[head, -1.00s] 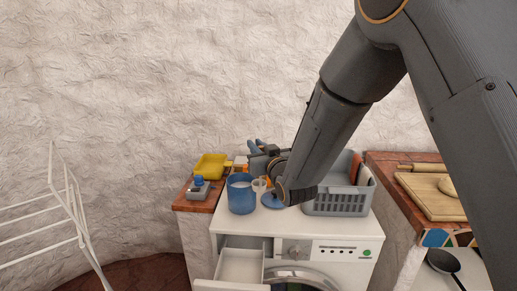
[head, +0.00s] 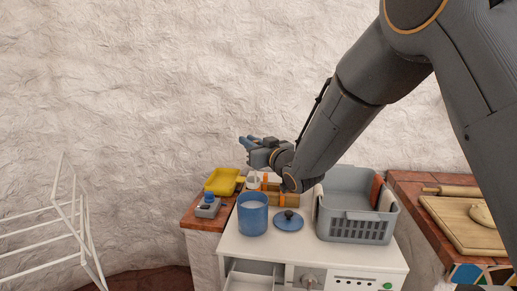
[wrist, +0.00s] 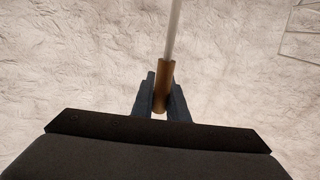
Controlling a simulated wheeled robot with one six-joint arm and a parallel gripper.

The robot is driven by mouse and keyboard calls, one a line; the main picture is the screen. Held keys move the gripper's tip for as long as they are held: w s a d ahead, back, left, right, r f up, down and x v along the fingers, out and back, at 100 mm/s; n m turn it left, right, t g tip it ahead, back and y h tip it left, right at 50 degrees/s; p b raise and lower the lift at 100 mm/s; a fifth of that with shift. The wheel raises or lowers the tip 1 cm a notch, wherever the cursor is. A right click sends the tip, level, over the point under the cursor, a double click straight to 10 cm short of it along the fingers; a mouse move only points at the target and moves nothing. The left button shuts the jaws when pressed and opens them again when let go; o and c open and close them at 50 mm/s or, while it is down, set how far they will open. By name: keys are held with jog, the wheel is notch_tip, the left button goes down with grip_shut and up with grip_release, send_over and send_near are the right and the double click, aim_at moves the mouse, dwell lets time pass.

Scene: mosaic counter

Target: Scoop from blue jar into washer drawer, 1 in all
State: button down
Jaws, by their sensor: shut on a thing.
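The blue jar (head: 252,216) stands open on the white washer's top (head: 262,249), with pale contents inside. Its blue lid (head: 289,222) with a dark knob lies to its right. The washer drawer (head: 250,280) is pulled out at the front left, cut by the bottom edge. My gripper (head: 247,143) is raised above and behind the jar, fingers pointing left. In the wrist view my gripper (wrist: 162,98) is shut on a brown handle with a pale shaft, apparently the scoop (wrist: 163,75). The scoop's bowl is out of that view and I cannot make it out in the head view.
A grey basket (head: 357,229) stands right of the lid. A wooden rack (head: 287,196) is behind. A yellow scoop-like tray (head: 221,181) and a grey-blue item (head: 208,207) sit on the left counter. A white drying rack (head: 80,220) stands far left; a cutting board (head: 455,222) lies right.

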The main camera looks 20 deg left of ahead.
jog(key=shift+s+a+f+b, duration=0.1)
jog(key=shift+f+b, duration=1.75)
jog(key=shift+f, duration=1.2)
jog(key=shift+a+f+b, duration=0.1)
jog(key=shift+f+b, duration=1.7)
jog(key=shift+f, duration=1.2)
notch_tip(320, 180, up, 10)
jog(key=p, duration=0.5)
jog(key=shift+r, duration=0.2)
